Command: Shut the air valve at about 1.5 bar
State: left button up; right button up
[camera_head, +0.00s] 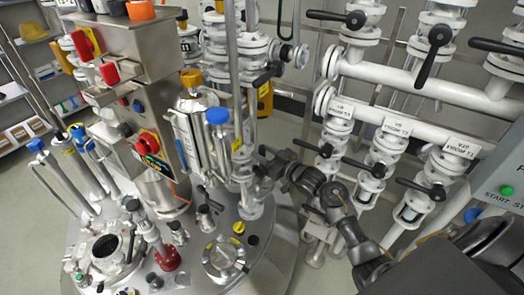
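My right gripper (265,166) reaches in from the lower right, beside the vertical pipe stack (245,150) on the reactor lid. Its fingers are small and dark against the fittings, so I cannot tell whether they are open or shut, or touch anything. Several valves are in view, and I cannot tell which one is the air valve. A blue-capped fitting (216,116) stands just left of the pipe stack. A yellow-marked part (265,98) sits above the gripper. No readable pressure scale shows. My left gripper is not in view.
White pipes with black-handled valves (435,55) and labels (397,128) fill the right side. A grey start/stop panel (495,190) is at the right edge. The round steel lid (180,270) carries many fittings. Shelves (20,110) stand far left. Bare floor shows between lid and pipes.

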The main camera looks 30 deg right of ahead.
jog(key=shift+w+a, duration=0.15)
jog(key=shift+w, duration=0.25)
grip_shut()
